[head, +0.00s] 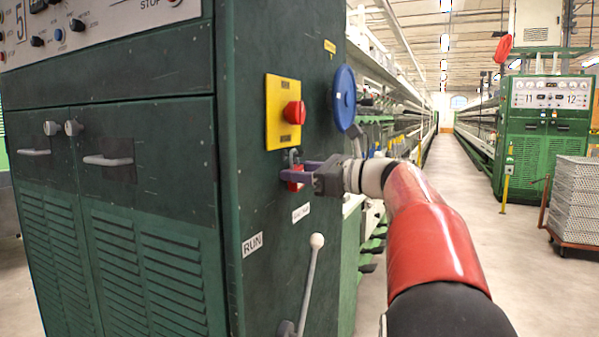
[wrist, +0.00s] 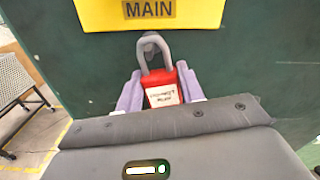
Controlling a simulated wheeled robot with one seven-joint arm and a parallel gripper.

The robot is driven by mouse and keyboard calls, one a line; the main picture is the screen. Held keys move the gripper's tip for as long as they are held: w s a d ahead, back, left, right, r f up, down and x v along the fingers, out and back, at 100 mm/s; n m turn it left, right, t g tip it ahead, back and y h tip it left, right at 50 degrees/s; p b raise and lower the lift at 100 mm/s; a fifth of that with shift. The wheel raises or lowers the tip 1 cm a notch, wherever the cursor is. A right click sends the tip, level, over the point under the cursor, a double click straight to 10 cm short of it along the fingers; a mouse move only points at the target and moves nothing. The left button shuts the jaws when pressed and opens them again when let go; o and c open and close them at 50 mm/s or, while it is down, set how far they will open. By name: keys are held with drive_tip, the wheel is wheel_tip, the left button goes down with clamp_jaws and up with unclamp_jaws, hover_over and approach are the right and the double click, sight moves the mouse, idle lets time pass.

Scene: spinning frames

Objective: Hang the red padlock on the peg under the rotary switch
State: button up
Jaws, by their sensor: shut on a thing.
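The red padlock (head: 294,184) with its grey shackle is upright against the green cabinet side, below the red rotary switch (head: 294,112) on its yellow plate (head: 275,132). My gripper (head: 292,174) is shut on the padlock body. In the wrist view the padlock (wrist: 164,91) sits between the purple fingers (wrist: 160,92), shackle up, just under the yellow plate (wrist: 180,12) marked MAIN. A small grey shape shows inside the shackle's top, where the peg would be. I cannot tell whether the shackle is around the peg or only in front of it.
A blue handwheel (head: 344,98) stands right of the switch, close above my wrist. A lever with a white knob (head: 317,240) rises below the padlock. The aisle floor (head: 450,190) on the right is clear up to a crate stack (head: 580,200).

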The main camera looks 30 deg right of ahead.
drive_tip(key=o, duration=1.1)
drive_tip(key=shift+s, duration=0.1)
drive_tip(key=v, duration=0.7)
drive_tip(key=shift+s+d, duration=0.25)
